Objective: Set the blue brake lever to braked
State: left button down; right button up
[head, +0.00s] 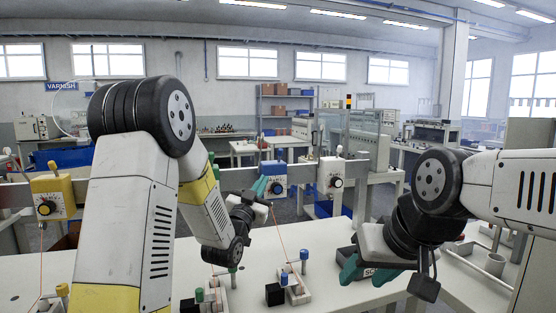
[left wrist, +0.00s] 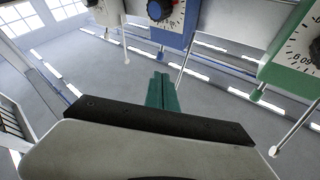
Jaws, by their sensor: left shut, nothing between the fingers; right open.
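Whether this lever stands at braked cannot be told. My left gripper (head: 262,186) is shut and empty, close to the left of the blue unit in the head view. Its teal fingers (left wrist: 162,90) point toward the units, with the lever tip just beyond them in the picture. My right gripper (head: 366,272) is open and low over the table at the right.
A white unit (head: 333,178) and a yellow unit (head: 48,198) share the rail. A green unit (left wrist: 294,50) with its green-tipped lever (left wrist: 256,94) is at the wrist view's right. The table (head: 330,240) carries small fixtures with blue pegs (head: 304,254). Thin lines run down to the fixtures.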

aim_at(280, 153)
pick_arm(q)
jog(key=x, duration=1.4)
jog(key=shift+f, duration=0.1)
